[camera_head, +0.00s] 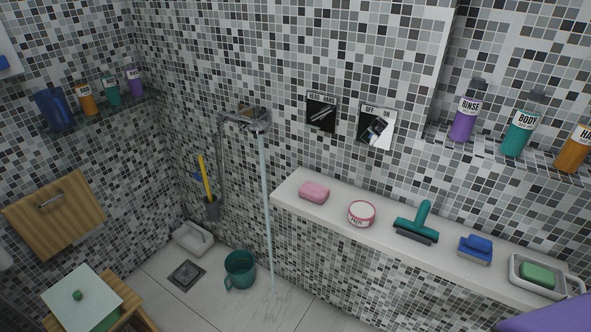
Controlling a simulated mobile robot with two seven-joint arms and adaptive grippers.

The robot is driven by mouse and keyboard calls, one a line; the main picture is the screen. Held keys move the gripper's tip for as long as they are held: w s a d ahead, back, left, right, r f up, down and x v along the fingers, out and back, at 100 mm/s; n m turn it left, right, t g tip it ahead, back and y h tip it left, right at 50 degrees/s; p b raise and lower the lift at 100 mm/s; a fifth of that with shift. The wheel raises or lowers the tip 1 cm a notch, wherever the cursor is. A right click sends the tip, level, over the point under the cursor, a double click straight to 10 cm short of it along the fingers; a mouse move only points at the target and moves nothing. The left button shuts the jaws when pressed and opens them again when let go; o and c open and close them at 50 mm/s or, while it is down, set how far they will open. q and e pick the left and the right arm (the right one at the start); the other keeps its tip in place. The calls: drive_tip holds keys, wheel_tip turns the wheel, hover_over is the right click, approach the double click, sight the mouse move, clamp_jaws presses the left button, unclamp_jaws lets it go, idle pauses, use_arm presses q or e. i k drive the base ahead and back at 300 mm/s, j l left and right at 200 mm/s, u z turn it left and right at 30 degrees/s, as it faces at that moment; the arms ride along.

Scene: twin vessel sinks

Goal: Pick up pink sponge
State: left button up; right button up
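The pink sponge (314,193) is a small rounded block. It lies flat near the left end of the white ledge (385,245) along the mosaic wall. Nothing covers it and nothing touches it from the sides. Neither of my grippers is in the head view.
Right of the sponge on the ledge stand a round pink-rimmed tin (362,214), a teal squeegee (418,222), a blue brush (475,249) and a dish with green soap (538,274). A thin shower stream falls left of the ledge. A teal mug (240,269) stands on the floor.

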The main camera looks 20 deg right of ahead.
sight(312, 191)
drive_tip(key=i+j+z, duration=0.1)
drive_tip(key=i+z, duration=0.3)
drive_tip(key=i+j+z, duration=0.25)
drive_tip(key=i+z, duration=0.15)
drive_tip(key=i+j+z, duration=0.3)
drive_tip(key=j+z, duration=0.15)
drive_tip(key=j, duration=0.2)
drive_tip(key=i+j+z, duration=0.2)
drive_tip(key=j, duration=0.15)
drive_tip(key=k, duration=0.05)
